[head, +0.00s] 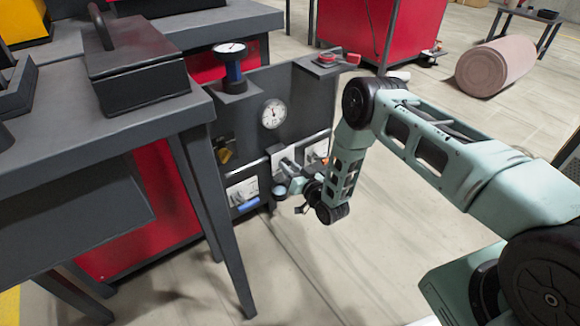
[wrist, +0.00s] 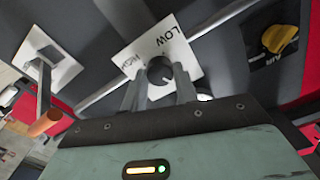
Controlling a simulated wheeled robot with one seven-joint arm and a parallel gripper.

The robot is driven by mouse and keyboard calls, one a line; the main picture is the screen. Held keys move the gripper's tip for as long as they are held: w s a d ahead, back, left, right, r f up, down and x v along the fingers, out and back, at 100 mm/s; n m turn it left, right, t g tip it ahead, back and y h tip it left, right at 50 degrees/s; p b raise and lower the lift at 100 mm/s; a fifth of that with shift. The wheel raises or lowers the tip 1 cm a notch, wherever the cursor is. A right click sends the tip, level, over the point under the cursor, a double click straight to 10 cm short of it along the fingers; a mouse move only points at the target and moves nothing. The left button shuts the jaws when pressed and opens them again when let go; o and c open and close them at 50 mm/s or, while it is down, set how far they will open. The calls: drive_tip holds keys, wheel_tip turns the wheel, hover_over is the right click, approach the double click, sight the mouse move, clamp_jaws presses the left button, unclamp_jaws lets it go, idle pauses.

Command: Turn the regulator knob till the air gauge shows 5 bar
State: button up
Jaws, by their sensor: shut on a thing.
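A dark round knob (wrist: 160,70) sits on a white plate (wrist: 148,47) lettered LOW, with a second word partly covered. My gripper (wrist: 157,82) has one finger on each side of this knob and is shut on it. In the head view my gripper (head: 284,172) is at the lower part of the grey panel, and the knob is hidden there. A round white-faced gauge (head: 273,113) is on the panel above my gripper. Another dial (head: 230,48) faces up on a blue and black post. Both readings are too small to tell, and neither gauge shows in the wrist view.
A yellow knob (wrist: 280,38) on a dark plate is to the right in the wrist view. A lever with an orange end (wrist: 46,122) is to the left. A blue handle (head: 248,204) sticks out low on the panel. A grey bench (head: 150,108) stands close on the left.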

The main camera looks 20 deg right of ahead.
drive_tip(key=shift+m, duration=0.5)
drive_tip(key=shift+f, duration=0.1)
drive_tip(key=o, duration=1)
drive_tip(key=shift+s, duration=0.1)
drive_tip(key=p+v, duration=0.5)
drive_tip(key=v, duration=1.2)
drive_tip(key=shift+s, duration=0.1)
